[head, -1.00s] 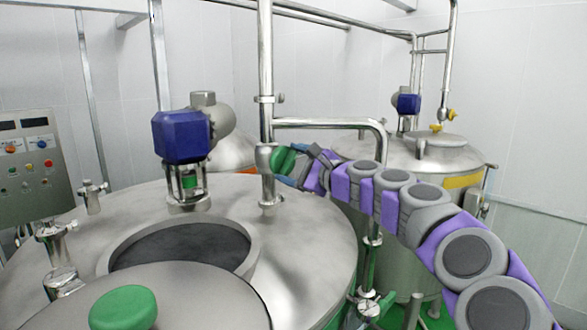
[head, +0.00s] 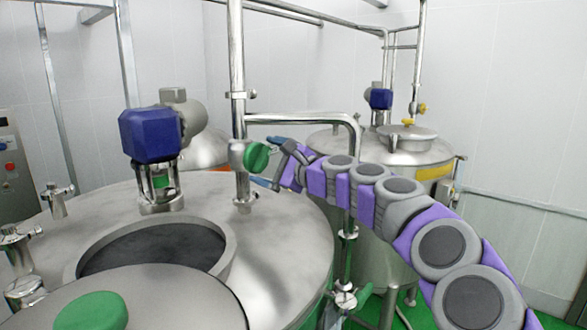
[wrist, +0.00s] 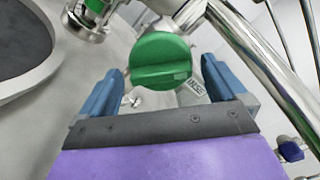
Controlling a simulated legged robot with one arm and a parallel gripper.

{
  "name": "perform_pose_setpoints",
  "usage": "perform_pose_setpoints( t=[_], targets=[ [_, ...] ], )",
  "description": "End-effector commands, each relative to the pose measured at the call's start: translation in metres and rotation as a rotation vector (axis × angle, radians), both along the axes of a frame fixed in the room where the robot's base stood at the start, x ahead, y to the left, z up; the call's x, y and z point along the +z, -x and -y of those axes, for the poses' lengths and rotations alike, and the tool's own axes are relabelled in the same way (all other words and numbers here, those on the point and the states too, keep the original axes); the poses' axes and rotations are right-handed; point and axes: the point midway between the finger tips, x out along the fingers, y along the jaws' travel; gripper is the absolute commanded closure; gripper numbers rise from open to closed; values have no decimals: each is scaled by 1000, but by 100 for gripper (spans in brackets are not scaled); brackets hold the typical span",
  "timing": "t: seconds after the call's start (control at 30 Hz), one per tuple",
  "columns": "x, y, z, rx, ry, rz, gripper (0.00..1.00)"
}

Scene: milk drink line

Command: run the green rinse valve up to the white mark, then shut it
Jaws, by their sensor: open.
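The green rinse valve (head: 256,157) is a round knob with a raised grip bar, on the upright steel pipe above the near tank. In the wrist view the knob (wrist: 160,60) sits ahead of my jaws, its bar lying nearly level across the picture. My gripper (head: 269,162) is open, with its blue fingers spread to either side of the knob; in the wrist view my gripper (wrist: 162,72) shows gaps between both fingers and the knob. A partly hidden label (wrist: 196,88) with dark letters is behind the knob. I cannot make out the white mark.
The near tank (head: 290,235) has a round dark opening (head: 155,250) and a lid with a green knob (head: 92,312). A blue motor (head: 150,135) stands on it. A second tank (head: 385,150) is behind my arm. A control panel (head: 10,165) is at the far left.

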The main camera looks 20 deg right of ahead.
Motion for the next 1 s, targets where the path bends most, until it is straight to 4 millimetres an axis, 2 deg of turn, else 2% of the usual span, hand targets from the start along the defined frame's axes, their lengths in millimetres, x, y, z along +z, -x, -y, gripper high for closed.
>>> perform_pose_setpoints(
  t=[0.7, 1.0],
  targets=[
    [-1, 117, 80, -3, -1, 1, 2],
    [-1, 135, 91, 1, -1, -1, 2]
  ],
)
